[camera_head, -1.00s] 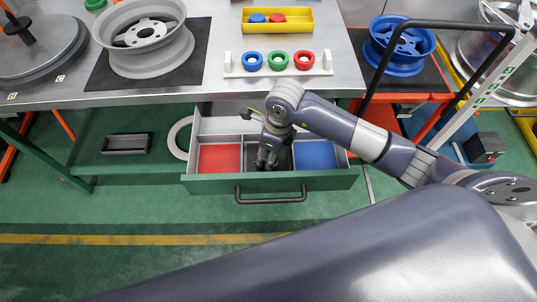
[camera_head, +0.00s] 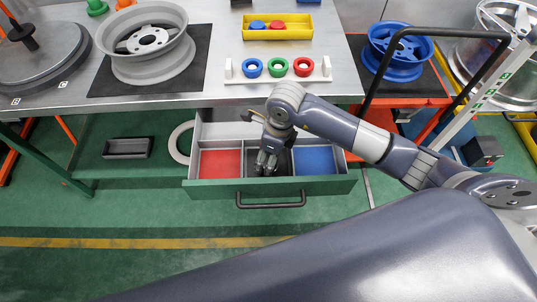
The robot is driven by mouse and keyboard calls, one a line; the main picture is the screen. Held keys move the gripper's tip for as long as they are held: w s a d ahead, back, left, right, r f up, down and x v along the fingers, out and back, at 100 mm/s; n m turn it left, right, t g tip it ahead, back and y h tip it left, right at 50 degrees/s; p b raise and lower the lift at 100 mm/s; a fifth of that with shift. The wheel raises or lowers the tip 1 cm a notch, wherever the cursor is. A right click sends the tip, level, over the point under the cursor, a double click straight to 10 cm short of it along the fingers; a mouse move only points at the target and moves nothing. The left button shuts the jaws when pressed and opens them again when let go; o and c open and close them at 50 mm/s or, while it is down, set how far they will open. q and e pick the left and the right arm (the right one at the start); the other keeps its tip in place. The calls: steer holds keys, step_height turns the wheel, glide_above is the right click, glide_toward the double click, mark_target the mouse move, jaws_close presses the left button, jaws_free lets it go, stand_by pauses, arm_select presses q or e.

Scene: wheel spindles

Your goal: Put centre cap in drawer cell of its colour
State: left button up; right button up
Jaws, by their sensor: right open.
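The open drawer (camera_head: 230,187) has a red cell (camera_head: 219,163) on the left, a dark middle cell (camera_head: 282,163) and a blue cell (camera_head: 314,160) on the right. My right gripper (camera_head: 266,168) points down into the dark middle cell, near its left side. Its fingers are open, and I see nothing held between them. A blue centre cap (camera_head: 257,25) and a red centre cap (camera_head: 277,26) sit in the yellow tray (camera_head: 299,35) on the bench. I cannot make out a cap in the middle cell; the gripper covers part of it. My left gripper is out of view.
A white rack with blue, green and red rings (camera_head: 278,67) stands near the bench edge, above the drawer. A grey wheel (camera_head: 147,42) lies on a black mat at left, a blue wheel (camera_head: 398,50) at right. A small dark tray (camera_head: 127,148) lies below the bench.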

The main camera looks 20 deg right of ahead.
step_height(320, 180, up, 10)
steer(key=s+d+p, duration=0.1)
steer(key=p, duration=0.5)
steer(key=shift+r, duration=0.15)
steer(key=shift+d, duration=0.1)
